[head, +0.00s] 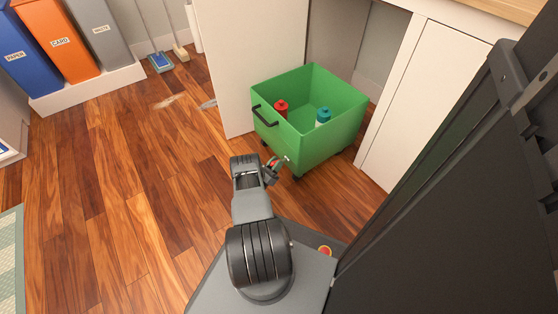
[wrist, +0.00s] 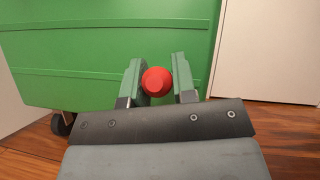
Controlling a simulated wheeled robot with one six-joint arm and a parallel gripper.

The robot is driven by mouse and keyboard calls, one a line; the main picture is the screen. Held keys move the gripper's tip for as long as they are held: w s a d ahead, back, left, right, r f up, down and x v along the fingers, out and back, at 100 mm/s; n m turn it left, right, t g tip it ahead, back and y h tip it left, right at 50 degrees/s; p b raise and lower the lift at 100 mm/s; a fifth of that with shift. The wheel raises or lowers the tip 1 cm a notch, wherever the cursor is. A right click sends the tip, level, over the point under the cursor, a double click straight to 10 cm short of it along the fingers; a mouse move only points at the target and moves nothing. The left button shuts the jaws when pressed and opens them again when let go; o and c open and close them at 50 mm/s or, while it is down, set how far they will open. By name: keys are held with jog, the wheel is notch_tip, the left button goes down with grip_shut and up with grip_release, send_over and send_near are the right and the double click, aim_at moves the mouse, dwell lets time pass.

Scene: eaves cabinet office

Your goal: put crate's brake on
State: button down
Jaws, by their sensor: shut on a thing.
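The green crate (head: 325,143) stands on casters on the wood floor, partly under the counter. Its black handle (head: 266,118) is on the left side. In the wrist view its green wall (wrist: 70,60) fills the upper left, with a dark caster (wrist: 61,123) below. My gripper (head: 280,165) is low beside the crate's near side. In the wrist view my gripper (wrist: 157,85) is shut on a round red knob (wrist: 156,80), seen end-on in front of the crate wall. Whether it is the crate's brake, and how it is set, I cannot tell; its mounting is hidden.
A red bottle (head: 281,107) and a teal bottle (head: 323,116) stand inside the crate. White cabinet panels (head: 420,100) flank it. Blue, orange (head: 60,40) and grey bins stand at the upper left, with a brush (head: 160,62) nearby. The floor (head: 130,170) to the left is clear.

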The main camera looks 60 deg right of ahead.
jog(key=shift+a+f, duration=0.1)
dwell(0.5)
jog(key=c, duration=0.9)
grip_release()
